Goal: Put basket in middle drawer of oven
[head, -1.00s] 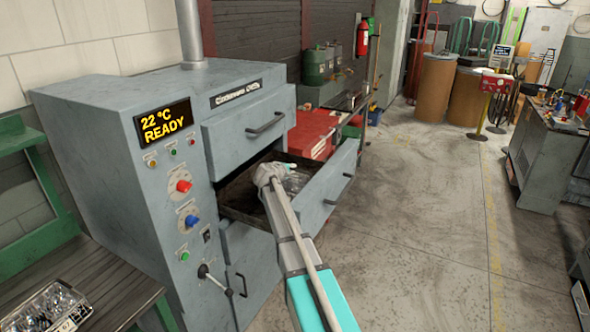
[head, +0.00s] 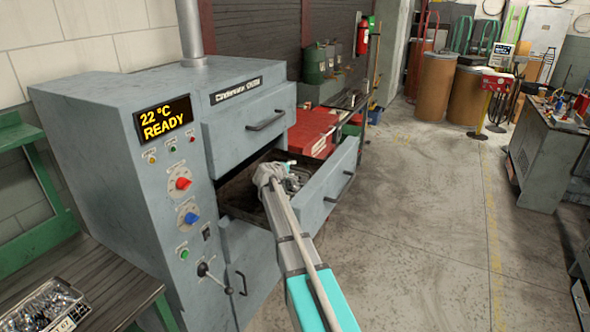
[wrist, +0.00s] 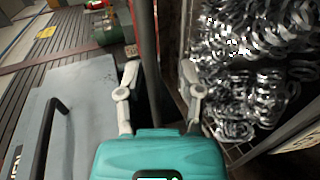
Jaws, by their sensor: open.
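The oven (head: 130,95) stands at the left in the head view. Its middle drawer (head: 328,190) is pulled out. A wire basket (wrist: 187,45) full of shiny coiled springs sits inside this drawer, at the right in the wrist view. In the head view my arm hides part of the basket, and only some springs show beside my gripper (head: 272,172). In the wrist view my gripper (wrist: 160,66) has its two fingers spread apart with nothing held between them. The basket lies just right of the right finger; whether they touch is unclear.
The closed upper drawer (head: 250,125) is above the open one. A wooden bench (head: 95,285) with a labelled tray of metal parts (head: 48,308) stands at the lower left. Red boxes (head: 313,130) are behind the drawer.

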